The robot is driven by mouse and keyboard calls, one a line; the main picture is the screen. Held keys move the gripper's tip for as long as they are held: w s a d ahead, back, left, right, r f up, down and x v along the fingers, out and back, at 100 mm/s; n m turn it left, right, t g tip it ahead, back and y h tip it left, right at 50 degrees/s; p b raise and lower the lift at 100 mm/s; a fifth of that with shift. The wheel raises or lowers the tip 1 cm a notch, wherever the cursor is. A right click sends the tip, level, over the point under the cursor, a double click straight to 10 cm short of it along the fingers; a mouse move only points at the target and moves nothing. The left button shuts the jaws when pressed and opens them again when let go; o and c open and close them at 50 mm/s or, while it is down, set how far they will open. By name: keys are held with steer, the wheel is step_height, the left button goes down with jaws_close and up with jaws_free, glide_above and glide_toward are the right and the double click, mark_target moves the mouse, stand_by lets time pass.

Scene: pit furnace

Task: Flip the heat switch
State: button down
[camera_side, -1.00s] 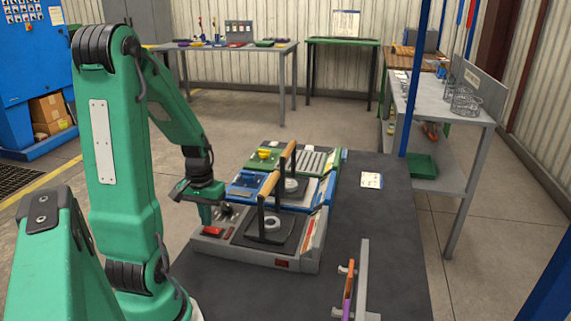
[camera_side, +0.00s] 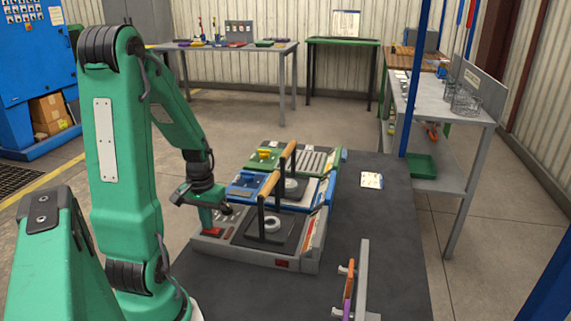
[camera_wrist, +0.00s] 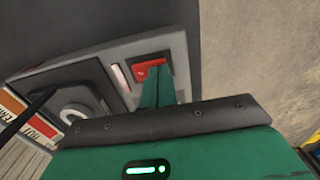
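The heat switch is a red rocker (camera_wrist: 150,70) set in the grey front unit's panel; it also shows in the side view (camera_side: 211,231). My gripper (camera_wrist: 157,70) has its two green fingers pressed together, with nothing seen between them. The fingertips are at the red rocker and cover part of it in the wrist view. In the side view my gripper (camera_side: 208,223) points down at the switch. I cannot tell whether the tips touch the rocker or which way it is tilted.
Beside the switch is a narrow strip (camera_wrist: 122,77). The grey unit (camera_side: 265,259) carries a dark lid with an upright wooden-handled frame (camera_side: 269,185). Blue and green units stand behind it. A rack with coloured tools (camera_side: 358,285) stands at right; the dark bench (camera_side: 385,225) between is mostly clear.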

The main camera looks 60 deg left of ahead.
stand_by(0.3)
steer(key=shift+r, duration=3.45)
steer(key=w+d+r+m+t, duration=0.2)
steer(key=d+r+m, duration=0.2)
steer(key=d, duration=0.7)
steer(key=w+d+r+m+t, duration=0.2)
steer(key=d+r+m, duration=0.3)
steer(key=d, duration=0.6)
step_height(320, 180, up, 3)
steer(key=shift+d+f+t, duration=0.2)
steer(key=shift+d+t, duration=0.1)
steer(key=shift+t, duration=0.5)
